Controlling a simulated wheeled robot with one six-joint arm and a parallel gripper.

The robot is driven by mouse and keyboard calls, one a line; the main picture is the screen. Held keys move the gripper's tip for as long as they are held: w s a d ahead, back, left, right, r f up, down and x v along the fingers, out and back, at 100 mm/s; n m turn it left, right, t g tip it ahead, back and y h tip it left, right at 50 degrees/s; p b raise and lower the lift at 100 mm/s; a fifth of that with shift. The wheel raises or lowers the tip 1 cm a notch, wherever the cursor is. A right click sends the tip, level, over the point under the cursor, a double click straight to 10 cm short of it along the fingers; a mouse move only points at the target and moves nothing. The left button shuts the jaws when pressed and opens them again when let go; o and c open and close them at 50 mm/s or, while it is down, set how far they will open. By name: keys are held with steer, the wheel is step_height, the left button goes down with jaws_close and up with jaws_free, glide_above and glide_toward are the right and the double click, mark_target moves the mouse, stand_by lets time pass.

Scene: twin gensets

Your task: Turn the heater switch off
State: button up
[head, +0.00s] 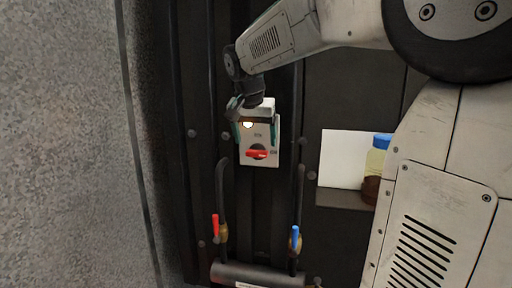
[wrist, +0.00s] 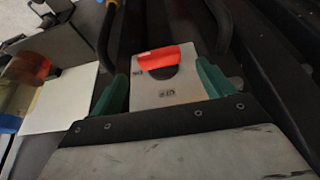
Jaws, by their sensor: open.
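The heater switch is a light grey plate (head: 246,157) with a red handle (head: 257,154), mounted on the dark panel. In the head view the handle lies about level, and a small lamp (head: 248,124) glows above it. In the wrist view the red handle (wrist: 158,58) lies nearly level across a dark round hub, with small lettering on the plate (wrist: 180,91) that I cannot read surely. My gripper (wrist: 162,85) is open, its green fingers on either side of the plate in the picture. The handle shows beyond the fingertips, with nothing between the jaws. I cannot tell whether the fingers touch the plate.
Below the switch are a red-handled valve (head: 215,226) and a blue-handled valve (head: 295,238) on hoses above a dark cylinder (head: 262,274). To the right, a blue-capped bottle (head: 377,160) stands by a white sheet (head: 340,158). A grey rough wall (head: 65,150) is at left.

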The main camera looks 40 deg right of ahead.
mark_target(257, 151)
steer(key=shift+x, duration=1.85)
steer(key=c, duration=1)
